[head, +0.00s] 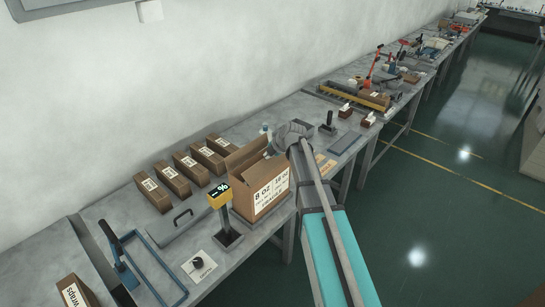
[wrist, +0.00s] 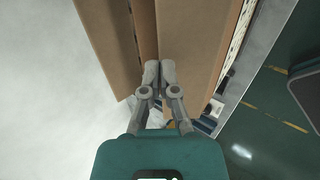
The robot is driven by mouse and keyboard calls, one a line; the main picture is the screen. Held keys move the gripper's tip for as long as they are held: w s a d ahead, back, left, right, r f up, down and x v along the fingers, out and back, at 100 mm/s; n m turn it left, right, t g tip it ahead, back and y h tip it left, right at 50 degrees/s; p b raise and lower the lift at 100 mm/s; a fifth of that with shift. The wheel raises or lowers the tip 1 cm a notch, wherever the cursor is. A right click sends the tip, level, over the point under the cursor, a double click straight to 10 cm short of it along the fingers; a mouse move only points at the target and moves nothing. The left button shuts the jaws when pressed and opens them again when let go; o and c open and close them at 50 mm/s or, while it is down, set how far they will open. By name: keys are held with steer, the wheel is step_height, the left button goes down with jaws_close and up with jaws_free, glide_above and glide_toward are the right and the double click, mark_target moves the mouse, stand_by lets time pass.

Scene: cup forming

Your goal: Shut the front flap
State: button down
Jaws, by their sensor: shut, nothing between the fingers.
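The cardboard box (head: 262,203), printed "8 OZ", stands on the bench in the head view. One brown flap (head: 246,154) stands raised along its back edge. In the wrist view, a wide brown panel (wrist: 198,35) lies to the right of my fingers and another brown panel (wrist: 103,40) to the left, with a narrow strip between them. I cannot tell for certain which panel is the front flap. My gripper (wrist: 159,66) is shut and empty, its fingertips over the cardboard, contact unclear.
Several small brown cartons (head: 189,170) stand behind the box. A yellow-topped stand (head: 222,205) is close at its left. A blue-framed tool (head: 150,265) and a dial unit (head: 198,265) lie farther left. A grey pad (head: 345,143) lies to the right. The aisle floor is clear.

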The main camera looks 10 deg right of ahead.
steer(key=shift+w+a+f+b, duration=0.25)
steer(key=shift+w+f+b, duration=0.1)
steer(key=shift+f, duration=0.15)
steer(key=shift+d, duration=0.2)
steer(key=shift+w, duration=0.1)
